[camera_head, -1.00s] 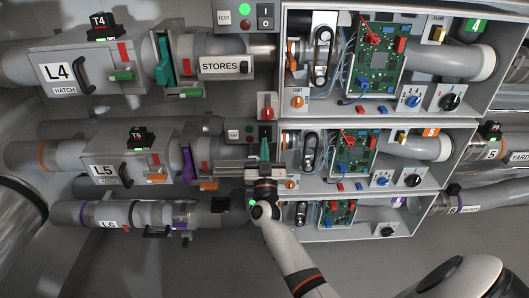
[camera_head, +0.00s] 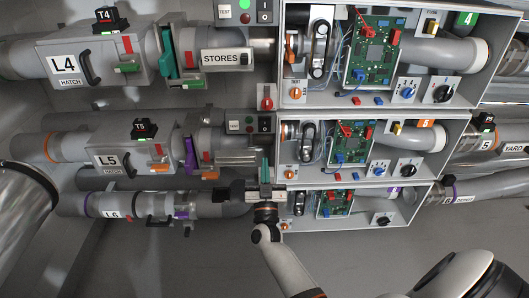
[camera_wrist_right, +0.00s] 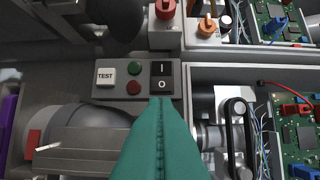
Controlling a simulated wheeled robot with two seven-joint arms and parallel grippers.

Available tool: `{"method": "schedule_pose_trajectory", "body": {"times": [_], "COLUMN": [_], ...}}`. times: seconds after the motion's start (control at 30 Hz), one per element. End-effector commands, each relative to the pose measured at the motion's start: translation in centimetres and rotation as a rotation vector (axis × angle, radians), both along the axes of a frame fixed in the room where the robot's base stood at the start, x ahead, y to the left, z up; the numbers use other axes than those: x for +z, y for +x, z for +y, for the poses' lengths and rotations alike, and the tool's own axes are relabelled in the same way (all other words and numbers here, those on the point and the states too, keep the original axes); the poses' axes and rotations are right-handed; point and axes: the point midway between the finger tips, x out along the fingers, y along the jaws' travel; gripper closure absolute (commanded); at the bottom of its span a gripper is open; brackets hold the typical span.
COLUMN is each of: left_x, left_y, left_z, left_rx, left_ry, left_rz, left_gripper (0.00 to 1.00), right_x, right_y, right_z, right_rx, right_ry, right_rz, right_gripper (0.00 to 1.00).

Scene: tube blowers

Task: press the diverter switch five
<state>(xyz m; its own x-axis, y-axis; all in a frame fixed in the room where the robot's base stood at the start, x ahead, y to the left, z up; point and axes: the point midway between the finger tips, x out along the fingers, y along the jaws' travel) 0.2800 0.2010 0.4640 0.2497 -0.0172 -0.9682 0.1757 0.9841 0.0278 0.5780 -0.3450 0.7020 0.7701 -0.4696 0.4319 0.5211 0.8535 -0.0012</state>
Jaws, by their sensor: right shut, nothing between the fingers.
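The line five switch box (camera_head: 249,125) stands left of the middle open cabinet. It carries a TEST button, a green and a red lamp, and a black rocker switch (camera_head: 265,124) marked I and O. In the right wrist view the rocker (camera_wrist_right: 161,77) is at upper middle. My right gripper (camera_head: 265,160) is shut and empty, with teal fingers below the box in the head view. In the wrist view its fingertips (camera_wrist_right: 160,101) appear just below the rocker and hide what lies behind. Contact cannot be told. My left gripper is out of view.
The middle cabinet (camera_head: 456,131) with a circuit board and knobs is to the right. The L5 hatch housing (camera_head: 118,149) and purple lever (camera_head: 190,155) are to the left. A red knob (camera_head: 266,103) sits just above the switch box.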

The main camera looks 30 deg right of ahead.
Motion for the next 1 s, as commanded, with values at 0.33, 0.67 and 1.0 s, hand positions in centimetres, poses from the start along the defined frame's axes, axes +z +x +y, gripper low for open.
{"method": "schedule_pose_trajectory", "body": {"times": [0.33,0.67,1.0], "left_x": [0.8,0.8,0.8], "left_y": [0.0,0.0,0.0], "left_z": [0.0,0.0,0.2], "left_rx": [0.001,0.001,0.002], "left_ry": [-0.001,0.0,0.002], "left_rz": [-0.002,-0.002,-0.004], "left_gripper": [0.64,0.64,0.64], "right_x": [-2.7,-2.7,-3.2], "right_y": [-2.3,-2.4,-2.3], "right_z": [1.4,1.5,2.2], "right_rx": [0.0,0.0,0.048], "right_ry": [0.001,0.001,0.001], "right_rz": [0.0,0.0,0.033], "right_gripper": [1.0,1.0,1.0]}}
